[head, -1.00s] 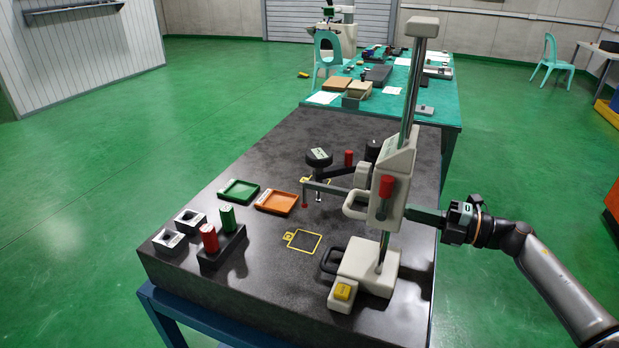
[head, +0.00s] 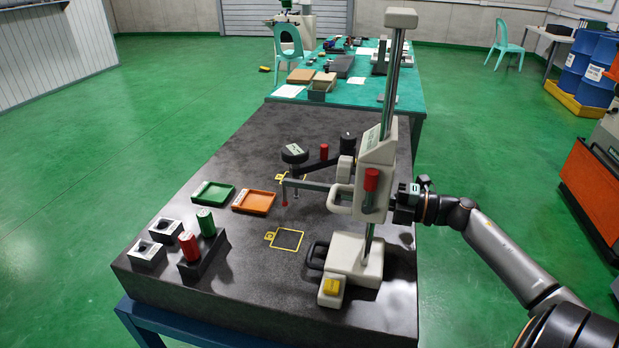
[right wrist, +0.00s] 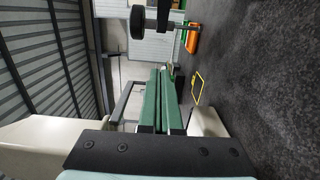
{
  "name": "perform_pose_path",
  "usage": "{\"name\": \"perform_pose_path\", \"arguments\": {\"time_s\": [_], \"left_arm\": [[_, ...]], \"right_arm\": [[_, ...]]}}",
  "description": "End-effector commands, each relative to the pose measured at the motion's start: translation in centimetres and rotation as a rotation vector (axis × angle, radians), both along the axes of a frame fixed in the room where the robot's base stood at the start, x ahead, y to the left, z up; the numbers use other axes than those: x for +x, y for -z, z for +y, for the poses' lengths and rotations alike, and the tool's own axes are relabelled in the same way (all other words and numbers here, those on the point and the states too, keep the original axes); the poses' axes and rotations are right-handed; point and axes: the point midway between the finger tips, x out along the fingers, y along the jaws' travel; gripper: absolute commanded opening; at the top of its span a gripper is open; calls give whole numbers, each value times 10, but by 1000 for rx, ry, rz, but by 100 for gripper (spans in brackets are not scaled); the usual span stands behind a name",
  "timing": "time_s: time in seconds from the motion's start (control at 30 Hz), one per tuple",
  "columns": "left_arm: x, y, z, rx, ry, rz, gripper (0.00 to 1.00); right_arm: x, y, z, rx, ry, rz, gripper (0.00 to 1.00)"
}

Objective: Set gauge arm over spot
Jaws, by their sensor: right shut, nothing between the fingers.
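The gauge is a cream height stand on a dark granite plate, with a tall column and a carriage (head: 376,165) with a red knob. Its thin grey gauge arm (head: 312,185) reaches left, with a red-tipped probe (head: 284,200) at its end. A yellow outlined square spot (head: 288,240) lies on the plate in front of the probe; a second yellow outline (head: 290,177) lies farther back. My right gripper (head: 404,205) is at the carriage's right side, its tips partly hidden by it. In the right wrist view its green fingers (right wrist: 161,103) are shut together, empty. My left gripper is out of view.
A green tray (head: 212,193) and an orange tray (head: 254,201) lie left of the probe. Red and green cylinders stand in a dark block (head: 203,262) at the front left, beside two metal blocks.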

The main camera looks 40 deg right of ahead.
Motion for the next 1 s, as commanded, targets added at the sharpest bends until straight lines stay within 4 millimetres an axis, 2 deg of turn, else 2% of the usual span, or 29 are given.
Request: {"name": "perform_pose_path", "arguments": {"time_s": [0.43,0.7,1.0], "left_arm": [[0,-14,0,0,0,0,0],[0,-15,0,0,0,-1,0],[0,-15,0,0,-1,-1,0]], "right_arm": [[65,-4,50,1,-1,-3,0],[92,-1,44,0,1,-2,0],[102,0,43,-1,0,0,0]]}}
